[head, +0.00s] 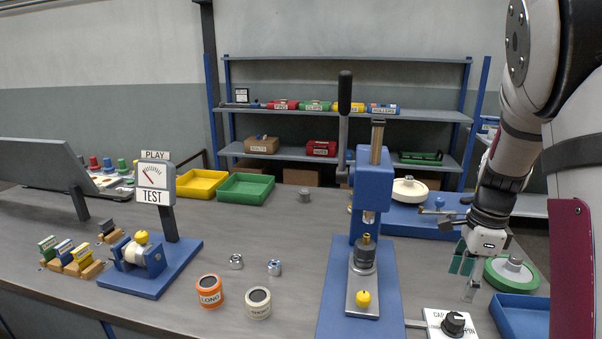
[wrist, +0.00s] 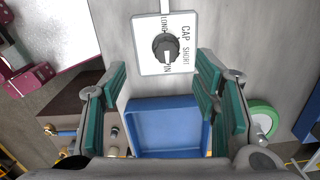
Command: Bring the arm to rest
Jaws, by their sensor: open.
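My gripper (head: 466,276) hangs from my arm at the right of the head view, above the right end of the bench. In the wrist view my gripper (wrist: 165,100) is open, with its green-padded fingers wide apart and nothing between them. Below it are a blue tray (wrist: 168,107) and a white selector box with a black knob (wrist: 166,50). In the head view the blue tray (head: 523,309) is partly hidden by my arm.
A blue press (head: 374,188) stands left of my gripper. A green-rimmed wheel (head: 511,272) is close to its right. Orange (head: 209,291) and cream (head: 258,303) tins, a test stand (head: 155,187) and yellow (head: 201,183) and green (head: 246,188) trays stand further left.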

